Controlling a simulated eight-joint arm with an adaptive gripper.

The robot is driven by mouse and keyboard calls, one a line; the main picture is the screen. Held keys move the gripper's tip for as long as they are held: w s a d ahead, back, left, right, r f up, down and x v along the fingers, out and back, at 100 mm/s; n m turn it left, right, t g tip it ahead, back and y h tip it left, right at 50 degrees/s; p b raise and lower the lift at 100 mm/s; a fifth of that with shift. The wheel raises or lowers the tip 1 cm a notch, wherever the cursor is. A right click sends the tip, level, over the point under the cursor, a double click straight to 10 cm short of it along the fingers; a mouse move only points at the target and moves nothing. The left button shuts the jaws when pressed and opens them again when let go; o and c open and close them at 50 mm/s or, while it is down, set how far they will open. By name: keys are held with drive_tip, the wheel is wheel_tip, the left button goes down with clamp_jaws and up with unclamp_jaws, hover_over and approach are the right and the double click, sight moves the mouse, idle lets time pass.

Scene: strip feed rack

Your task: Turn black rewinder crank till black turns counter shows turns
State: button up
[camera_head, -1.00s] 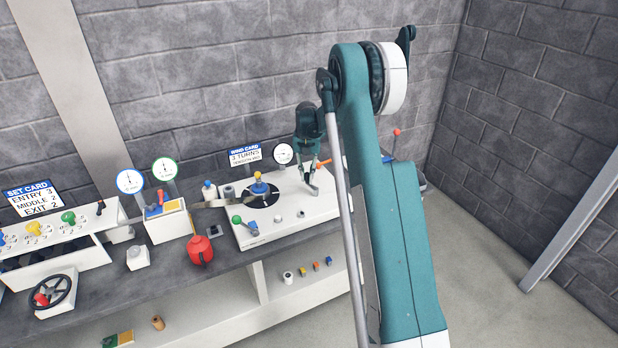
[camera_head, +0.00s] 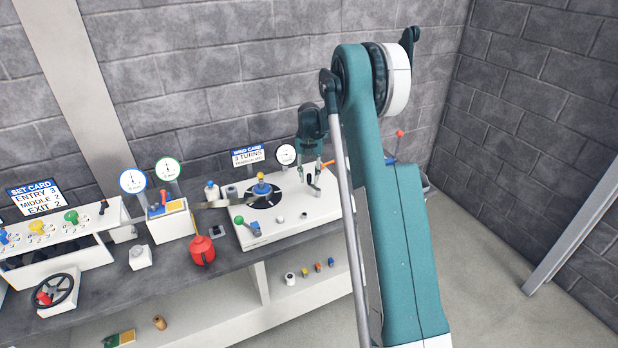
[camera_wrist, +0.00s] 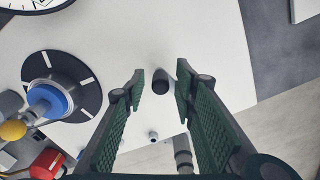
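The white rewinder deck (camera_head: 285,225) stands at the right end of the bench. A black-ended crank handle (camera_wrist: 160,86) stands between my two fingers in the wrist view, with a gap on each side. My gripper (camera_wrist: 158,78) is open; in the head view it hangs (camera_head: 310,176) over the deck's right part, partly hiding the crank there. The black-rimmed turns counter (camera_head: 286,155) is a round white dial behind the deck; only its lower edge (camera_wrist: 38,8) shows in the wrist view. Its reading is too small to tell. The wind card (camera_head: 248,156) reads 3 TURNS.
A black disc (camera_head: 274,200) with a blue and yellow hub (camera_head: 261,187) sits left of my gripper. A green-knobbed lever (camera_head: 240,220) is at the deck's front left. An orange lever (camera_head: 328,163) is close right of my gripper.

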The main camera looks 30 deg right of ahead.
wheel_tip(320, 180, up, 12)
idle(0.8)
drive_tip(key=shift+c, duration=0.2)
